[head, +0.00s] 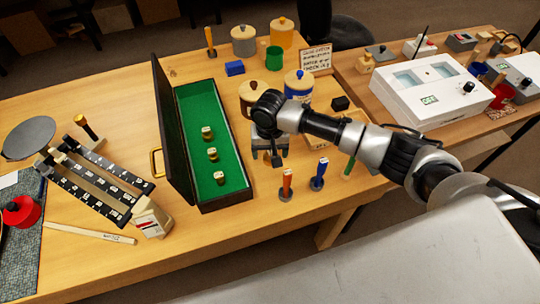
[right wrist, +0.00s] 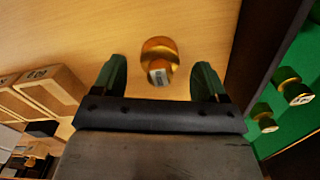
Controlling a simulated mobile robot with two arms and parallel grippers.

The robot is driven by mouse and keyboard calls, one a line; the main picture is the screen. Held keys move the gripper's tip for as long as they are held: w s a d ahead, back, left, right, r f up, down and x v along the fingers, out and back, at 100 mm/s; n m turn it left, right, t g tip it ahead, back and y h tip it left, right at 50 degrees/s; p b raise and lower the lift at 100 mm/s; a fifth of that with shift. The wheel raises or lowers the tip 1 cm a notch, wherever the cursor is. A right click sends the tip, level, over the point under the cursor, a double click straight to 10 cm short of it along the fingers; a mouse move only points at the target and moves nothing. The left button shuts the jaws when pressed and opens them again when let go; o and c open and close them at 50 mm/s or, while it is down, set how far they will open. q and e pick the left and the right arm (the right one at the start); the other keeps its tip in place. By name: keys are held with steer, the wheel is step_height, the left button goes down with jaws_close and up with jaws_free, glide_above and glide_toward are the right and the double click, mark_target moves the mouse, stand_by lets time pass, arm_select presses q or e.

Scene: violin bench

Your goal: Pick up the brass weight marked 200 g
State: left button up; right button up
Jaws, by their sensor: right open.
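A brass weight (right wrist: 158,52) with a small pale label stands on bare wood in the right wrist view. The label is too small to read, so I cannot tell whether it says 200 g. My right gripper (right wrist: 158,85) is open, with its green-padded fingers on either side of the weight in that view and not closed on it. In the head view my right gripper (head: 270,152) is just right of the green-lined case (head: 202,105), and I cannot make out that weight under it. Several brass weights (head: 212,154) stand in the case. My left gripper is not in view.
The case's dark lid (head: 172,130) stands upright on its left side. An orange-handled tool (head: 286,183) and a blue-handled tool (head: 319,174) stand near the front edge. Several lidded jars (head: 243,42) are at the back. Wooden blocks (right wrist: 50,88) lie left in the wrist view.

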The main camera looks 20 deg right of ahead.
steer(key=shift+f, duration=0.45)
steer(key=shift+c, duration=0.3)
steer(key=shift+r, duration=0.1)
steer(key=c, duration=1.2)
